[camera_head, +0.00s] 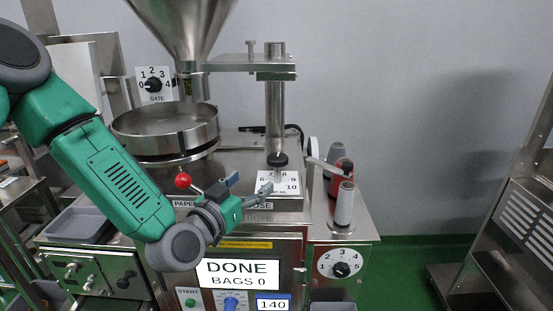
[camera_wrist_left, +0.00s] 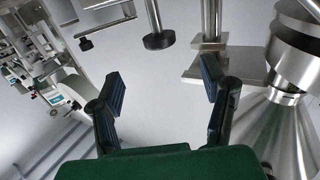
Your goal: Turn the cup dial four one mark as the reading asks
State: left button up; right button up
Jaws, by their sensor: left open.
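A white numbered dial plate (camera_head: 291,180) lies on the machine top, with 6, 8, 9 and 10 partly readable; its small caption is too blurred to read. My left gripper (camera_head: 247,190) is open and empty just left of this plate, and one finger reaches over its left edge. The plate's knob and pointer cannot be made out. In the left wrist view my open fingers (camera_wrist_left: 160,85) have nothing between them. A screen (camera_head: 238,273) reads DONE, BAGS 0, and a small blue display (camera_head: 273,304) reads 140. My right gripper is not in view.
A red-knobbed lever (camera_head: 183,181) is close to my left wrist. A GATE dial (camera_head: 153,85), another numbered dial (camera_head: 341,269), a hopper (camera_head: 180,25) and thread spools (camera_head: 345,205) are around.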

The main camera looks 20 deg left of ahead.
aim_at(272, 165)
pick_arm(q)
jog(key=p+x, duration=0.2)
jog(key=x, duration=1)
jog(key=c, duration=1.2)
